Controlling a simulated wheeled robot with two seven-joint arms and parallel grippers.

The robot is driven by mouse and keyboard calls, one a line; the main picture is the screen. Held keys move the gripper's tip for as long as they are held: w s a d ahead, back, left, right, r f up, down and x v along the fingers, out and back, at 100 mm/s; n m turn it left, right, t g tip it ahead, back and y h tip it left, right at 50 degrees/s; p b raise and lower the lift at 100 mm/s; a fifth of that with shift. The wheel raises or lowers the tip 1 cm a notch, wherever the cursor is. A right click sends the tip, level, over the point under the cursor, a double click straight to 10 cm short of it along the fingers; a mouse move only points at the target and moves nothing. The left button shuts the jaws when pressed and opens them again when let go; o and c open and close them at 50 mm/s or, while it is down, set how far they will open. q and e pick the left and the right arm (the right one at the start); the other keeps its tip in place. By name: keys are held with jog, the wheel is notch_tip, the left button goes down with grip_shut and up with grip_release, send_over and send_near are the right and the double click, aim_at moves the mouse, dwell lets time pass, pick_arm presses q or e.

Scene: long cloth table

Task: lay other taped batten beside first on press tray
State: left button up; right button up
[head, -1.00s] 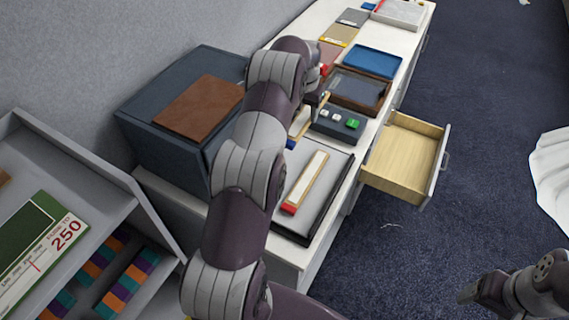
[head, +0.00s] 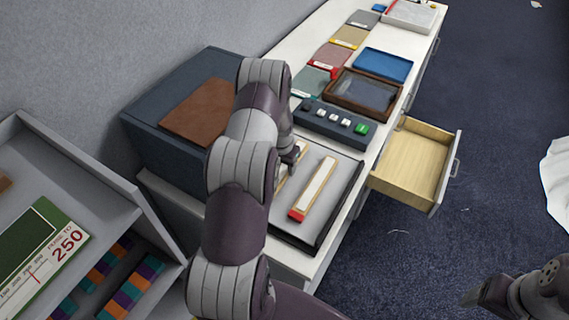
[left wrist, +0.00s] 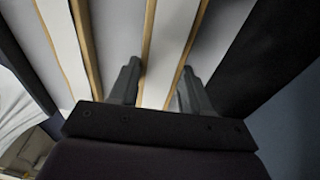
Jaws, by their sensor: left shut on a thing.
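The first taped batten (head: 314,188), pale with wooden edges and a red end, lies on the grey, dark-rimmed press tray (head: 338,208). My left gripper (head: 294,160) is just left of it, low over the tray. In the left wrist view its fingers (left wrist: 158,92) are shut on the other taped batten (left wrist: 170,45), one finger on each long side. The first batten (left wrist: 70,45) runs roughly parallel beside it with a gap. My arm hides most of the held batten in the head view; whether it touches the tray is unclear. My right gripper (head: 485,293) is at bottom right, its jaws unclear.
A dark control box with buttons (head: 335,123) stands just behind the tray. An open wooden drawer (head: 410,165) juts out at the right. A blue-grey box with a brown board (head: 200,110) stands left of my arm. A grey shelf (head: 90,170) is at lower left.

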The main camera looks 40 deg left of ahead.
pick_arm(q)
jog(key=shift+w+f, duration=0.1)
jog(key=shift+f, duration=0.5)
jog(key=shift+w+a+f, duration=0.15)
jog(key=shift+a+f, duration=0.05)
jog(key=shift+f, duration=0.25)
jog(key=o, duration=1.1)
jog(key=shift+o, duration=0.2)
